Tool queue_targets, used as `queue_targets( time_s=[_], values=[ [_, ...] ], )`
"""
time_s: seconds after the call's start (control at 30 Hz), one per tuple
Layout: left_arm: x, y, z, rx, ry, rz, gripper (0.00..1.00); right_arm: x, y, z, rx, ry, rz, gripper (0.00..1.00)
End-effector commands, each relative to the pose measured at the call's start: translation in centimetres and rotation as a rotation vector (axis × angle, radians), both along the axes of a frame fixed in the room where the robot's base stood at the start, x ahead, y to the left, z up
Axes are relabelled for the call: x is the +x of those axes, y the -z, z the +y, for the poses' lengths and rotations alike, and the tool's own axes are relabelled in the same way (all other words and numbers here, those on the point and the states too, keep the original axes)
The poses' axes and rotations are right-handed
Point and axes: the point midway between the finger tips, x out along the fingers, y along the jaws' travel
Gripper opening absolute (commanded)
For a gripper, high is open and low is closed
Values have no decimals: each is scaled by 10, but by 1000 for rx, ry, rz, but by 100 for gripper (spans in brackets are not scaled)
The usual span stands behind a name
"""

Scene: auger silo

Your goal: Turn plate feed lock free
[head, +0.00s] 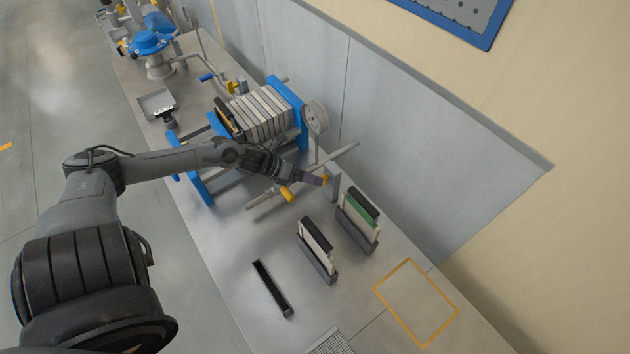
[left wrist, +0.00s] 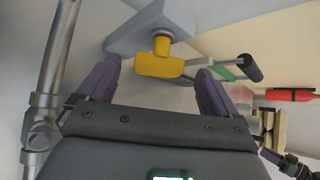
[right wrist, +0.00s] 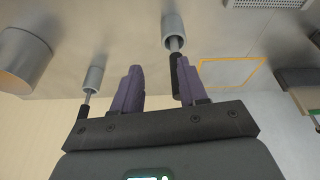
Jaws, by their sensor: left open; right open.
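A yellow knob (left wrist: 158,65), apparently the plate feed lock, sticks out from a grey bracket (left wrist: 150,22) in the left wrist view. My left gripper (left wrist: 158,75) is open, with one purple finger on each side of the knob and a visible gap to each finger. The knob looks broadside, its flat bar lying across the picture. In the head view the left gripper (head: 313,179) is at the grey post (head: 333,181) beside the plate rack and partly covers the knob. My right gripper (right wrist: 158,72) is open with nothing held; it is outside the head view.
The blue-ended plate rack (head: 284,88) holds several plates behind my left arm. Another yellow handle (head: 288,195) sits near its rods. Two slotted holders (head: 316,250) with plates stand in front. In the right wrist view, grey cylinders (right wrist: 173,30) lie beyond the fingers.

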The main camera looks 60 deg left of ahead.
Motion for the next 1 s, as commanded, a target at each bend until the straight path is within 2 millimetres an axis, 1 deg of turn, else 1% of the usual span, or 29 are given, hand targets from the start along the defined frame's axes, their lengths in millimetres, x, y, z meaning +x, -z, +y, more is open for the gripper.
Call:
queue_targets(
  time_s=[0.03,0.3,0.5,0.8,0.83,1.0],
  values=[
    [6,3,-2,-1,-1,-4,93,0,3,0,1,1,0,43],
    [19,15,-9,-1,-2,-1,93,0,6,2,6,3,0,43],
    [23,18,-13,-1,0,0,93,0,7,2,5,4,0,43],
    [24,19,-13,0,1,1,93,0,7,1,4,2,0,43],
    [24,19,-13,0,1,1,92,0,7,1,2,1,0,43],
    [23,19,-13,0,1,1,66,0,7,-1,-3,-2,0,43]
  ],
)
